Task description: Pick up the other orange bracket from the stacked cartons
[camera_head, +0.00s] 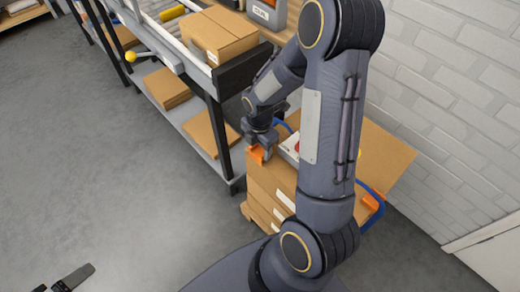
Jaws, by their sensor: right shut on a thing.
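The stacked cartons (262,193) stand on the floor by the brick wall, partly hidden behind my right arm. My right gripper (262,150) is at the top left edge of the stack, shut on an orange bracket (256,156). I cannot tell whether the bracket still touches the carton. A second orange piece (371,201) shows to the right of my arm, beside a blue rail; its full shape is hidden. My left gripper (57,284) shows only its dark fingertips at the bottom left edge, apart and empty, over the floor.
A workbench (225,160) with a lower shelf stands left of the stack, holding cartons (218,35) on top and flat boxes (167,88) below. A blue rail (377,212) and an open carton flap (385,160) are at the right. The grey floor at left is clear.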

